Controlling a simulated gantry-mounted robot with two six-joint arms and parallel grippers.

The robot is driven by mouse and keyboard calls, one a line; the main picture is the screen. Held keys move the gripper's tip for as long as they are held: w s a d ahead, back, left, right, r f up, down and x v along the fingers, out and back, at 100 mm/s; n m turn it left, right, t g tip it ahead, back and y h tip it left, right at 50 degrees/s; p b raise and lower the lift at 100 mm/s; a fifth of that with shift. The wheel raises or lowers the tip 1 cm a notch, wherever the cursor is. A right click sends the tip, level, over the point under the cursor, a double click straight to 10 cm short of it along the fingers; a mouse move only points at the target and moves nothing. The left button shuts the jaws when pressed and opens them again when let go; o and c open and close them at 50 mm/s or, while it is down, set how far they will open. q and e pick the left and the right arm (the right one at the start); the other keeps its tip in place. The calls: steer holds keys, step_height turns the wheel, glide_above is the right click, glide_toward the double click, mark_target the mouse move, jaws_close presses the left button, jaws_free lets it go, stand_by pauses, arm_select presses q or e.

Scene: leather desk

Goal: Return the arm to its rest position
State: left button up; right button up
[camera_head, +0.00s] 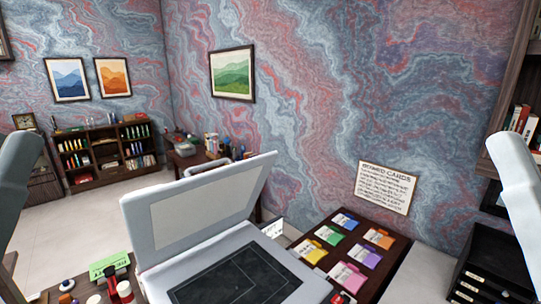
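Part of my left arm (14,185) shows as a pale grey link at the left edge of the head view. Part of my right arm (522,190) shows as a pale grey link at the right edge. Both grippers are outside the frame, so I cannot see whether they hold anything. Between the arms, a grey device (228,278) with a dark flat bed stands at the bottom centre. Its lid (245,188) is raised.
A dark board (314,236) with several coloured cards lies right of the device, below a wall sign (386,187). A black drawer unit (486,262) stands at the right. A green label (109,264) and small bottles (124,290) are at the lower left.

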arm_select(q)
step_height(320, 180, up, 3)
steer(key=shift+f+p, duration=0.1)
steer(key=shift+p, duration=0.35)
arm_select(e)
step_height(320, 180, up, 3)
steer(key=shift+f, duration=0.1)
arm_select(q)
step_height(320, 180, down, 59)
steer(key=b, duration=5.8)
steer(key=shift+r+b, duration=0.2)
steer(key=shift+b, duration=0.2)
arm_select(e)
step_height(320, 180, down, 59)
steer(key=shift+r, duration=0.2)
